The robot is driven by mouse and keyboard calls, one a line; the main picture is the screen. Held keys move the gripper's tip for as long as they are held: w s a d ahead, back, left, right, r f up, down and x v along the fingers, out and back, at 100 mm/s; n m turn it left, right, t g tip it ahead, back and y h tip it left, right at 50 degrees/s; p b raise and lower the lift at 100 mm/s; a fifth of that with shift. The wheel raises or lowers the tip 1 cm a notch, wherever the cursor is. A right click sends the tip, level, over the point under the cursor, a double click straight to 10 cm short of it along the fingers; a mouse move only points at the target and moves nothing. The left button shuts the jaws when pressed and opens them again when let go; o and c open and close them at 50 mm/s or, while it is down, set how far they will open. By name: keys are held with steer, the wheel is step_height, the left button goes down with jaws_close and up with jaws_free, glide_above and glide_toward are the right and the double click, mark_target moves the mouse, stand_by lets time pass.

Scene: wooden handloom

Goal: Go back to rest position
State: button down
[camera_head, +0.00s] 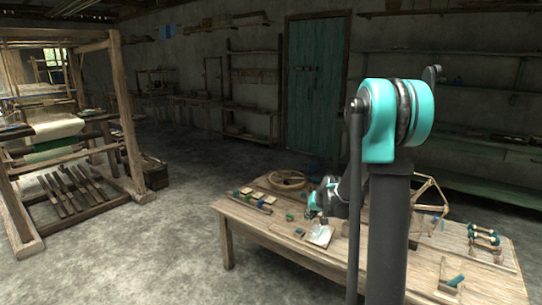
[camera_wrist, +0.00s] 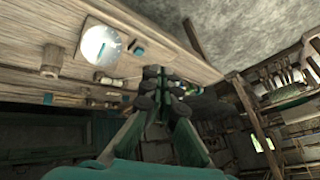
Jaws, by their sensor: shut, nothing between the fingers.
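My gripper (camera_wrist: 159,76) is shut and empty in the wrist view, its dark fingertips close together. It appears over the wooden table, with no object between the fingers. In the head view my arm stands in front of the table (camera_head: 262,233), and its teal wrist end hangs over the tabletop's middle; the fingers are too small to make out there. The table also shows tilted in the wrist view (camera_wrist: 70,75). A white round disc (camera_wrist: 101,46) lies on it, left of the gripper, with a small teal piece (camera_wrist: 138,50) beside it.
The wooden loom (camera_head: 125,105) stands at the left. On the table are a round hoop (camera_head: 287,180), small blocks, a wooden frame (camera_head: 430,195) and teal-ended spools (camera_head: 484,235). A teal door (camera_head: 316,88) and shelves line the back wall. The floor between loom and table is clear.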

steer(key=s+d+g+h, duration=0.1)
steer(key=s, duration=1.6)
steer(key=s+d+n+g+h, duration=0.1)
steer(key=s+d, duration=0.1)
steer(key=s, duration=1.5)
steer(key=shift+s+d+f+n+h, duration=0.25)
steer(key=shift+f+n+h, duration=0.05)
steer(key=shift+f+h, duration=0.1)
